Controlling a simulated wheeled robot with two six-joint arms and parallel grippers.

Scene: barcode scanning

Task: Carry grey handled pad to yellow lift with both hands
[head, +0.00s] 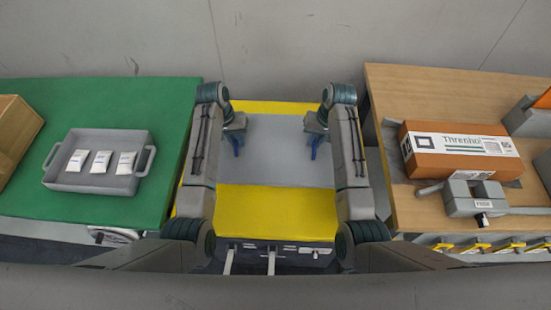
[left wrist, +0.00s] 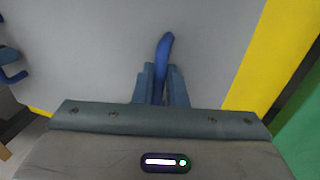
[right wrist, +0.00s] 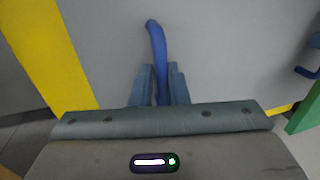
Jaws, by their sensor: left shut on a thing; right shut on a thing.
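The grey pad (head: 275,155) with blue handles lies over the yellow lift (head: 262,213), whose yellow top shows at the front and along the far edge. I cannot tell whether the pad touches it. My left gripper (head: 237,142) is shut on the pad's left blue handle, which shows in the left wrist view (left wrist: 164,58). My right gripper (head: 314,144) is shut on the right blue handle, which shows in the right wrist view (right wrist: 157,50). The fingers hide part of each handle.
A green table (head: 60,205) at the left holds a grey tray (head: 132,143) with white packets and a wooden box (head: 15,130). A wooden table (head: 415,85) at the right holds an orange-and-white carton (head: 460,150) and a grey scanner-like device (head: 460,203). A wall stands behind.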

